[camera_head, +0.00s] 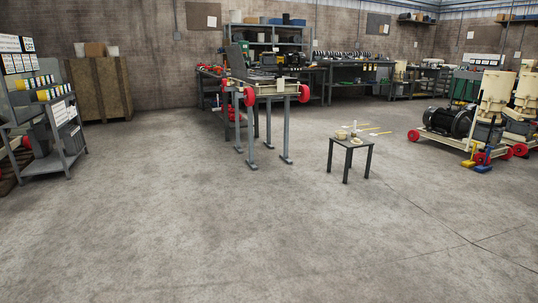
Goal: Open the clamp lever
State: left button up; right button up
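I cannot make out a clamp lever in the head view; at this distance it is too small or hidden. A pellet mill with a cream hopper (497,92) and a black motor (447,122) stands on a red-wheeled base at the right. Another cream-framed machine base (270,88) with red wheels sits on a grey-legged stand at the centre back. Neither of my grippers is in view.
A small dark table (350,144) with small parts stands right of centre. A grey shelf cart (55,140) is at the left, a wooden crate (99,88) behind it. Workbenches (355,68) line the back wall. The concrete floor (230,220) in front is clear.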

aim_at(280, 74)
jog(key=i, duration=5.15)
